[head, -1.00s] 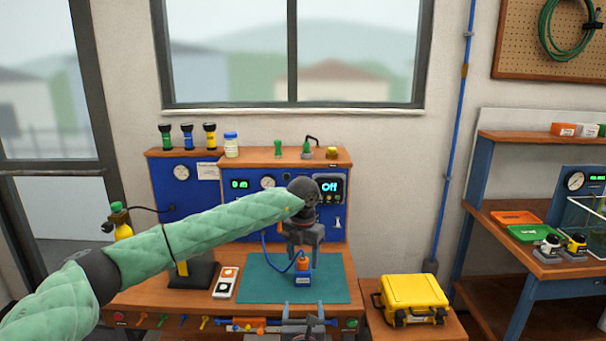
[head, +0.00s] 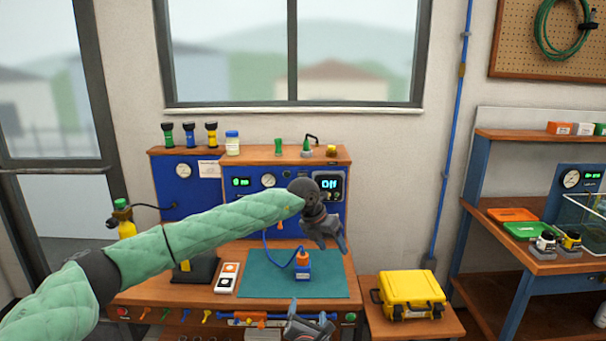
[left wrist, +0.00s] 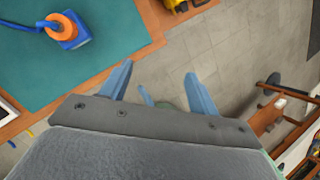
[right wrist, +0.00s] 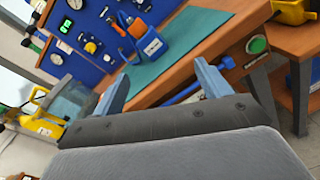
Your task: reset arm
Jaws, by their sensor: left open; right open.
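My left gripper (head: 337,246) is open and empty, tilted down to the right in the head view, in front of the bench panel and clear of the mat. Its two spread fingers show in the left wrist view (left wrist: 158,88), with floor behind them. My right gripper (head: 310,330) is low at the bench's front edge, partly cut off by the head view's lower edge. In the right wrist view (right wrist: 161,84) its fingers are apart with nothing between them. A blue block with an orange top (head: 303,265) stands upright on the teal mat (head: 262,286), a blue hose attached.
A yellow case (head: 411,291) sits on a low stand right of the bench. A white-and-orange box (head: 227,278) lies left of the mat. Tools hang along the bench front.

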